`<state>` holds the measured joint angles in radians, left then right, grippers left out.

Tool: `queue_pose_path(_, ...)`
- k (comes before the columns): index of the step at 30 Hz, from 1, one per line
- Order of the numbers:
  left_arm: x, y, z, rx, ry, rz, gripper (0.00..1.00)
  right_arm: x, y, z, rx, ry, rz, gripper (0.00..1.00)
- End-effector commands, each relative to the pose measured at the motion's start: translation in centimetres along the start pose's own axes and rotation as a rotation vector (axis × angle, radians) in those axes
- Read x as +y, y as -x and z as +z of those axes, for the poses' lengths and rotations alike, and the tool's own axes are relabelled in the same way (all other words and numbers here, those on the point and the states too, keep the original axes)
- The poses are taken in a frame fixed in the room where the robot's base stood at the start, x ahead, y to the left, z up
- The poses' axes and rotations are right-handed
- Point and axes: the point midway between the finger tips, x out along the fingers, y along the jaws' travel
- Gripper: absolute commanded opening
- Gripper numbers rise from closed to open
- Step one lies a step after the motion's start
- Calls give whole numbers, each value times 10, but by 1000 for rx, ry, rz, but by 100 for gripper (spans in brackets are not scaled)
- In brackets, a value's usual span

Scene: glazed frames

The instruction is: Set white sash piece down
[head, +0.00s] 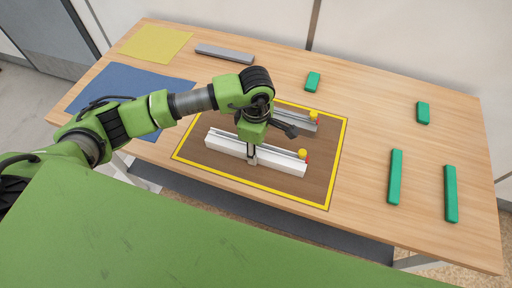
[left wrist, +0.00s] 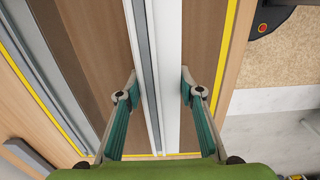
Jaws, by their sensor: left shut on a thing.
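The white sash piece (head: 280,166) is a long white bar with a grey channel along it and a yellow and red part near its right end. It lies lengthwise over the brown yellow-edged area (head: 215,173) of the table. My left gripper (head: 252,160) is shut on it near its middle, from above. In the left wrist view the sash piece (left wrist: 158,50) runs between the two fingers of the gripper (left wrist: 160,85). I cannot tell whether its underside touches the brown surface. My right gripper is not in view.
A similar piece (head: 300,124) lies just behind, partly hidden by my arm. A grey bar (head: 225,53), a yellow mat (head: 155,43) and a blue mat (head: 120,86) are at the left. The table between the marked area and green blocks is clear.

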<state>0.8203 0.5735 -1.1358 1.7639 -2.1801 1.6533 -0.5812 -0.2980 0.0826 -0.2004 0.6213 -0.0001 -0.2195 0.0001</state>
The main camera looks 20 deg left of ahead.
Motion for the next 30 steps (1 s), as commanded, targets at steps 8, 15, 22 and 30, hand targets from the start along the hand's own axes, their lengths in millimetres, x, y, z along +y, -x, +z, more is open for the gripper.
queue_pose_path(8,0,-2,0,0,0,0,51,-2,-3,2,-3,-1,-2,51)
queue_pose_path(15,0,-2,0,0,0,0,51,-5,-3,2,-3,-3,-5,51)
queue_pose_path(22,2,10,0,-2,-1,5,51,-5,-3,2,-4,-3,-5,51)
queue_pose_path(30,2,67,0,-1,-1,6,51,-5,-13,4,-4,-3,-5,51)
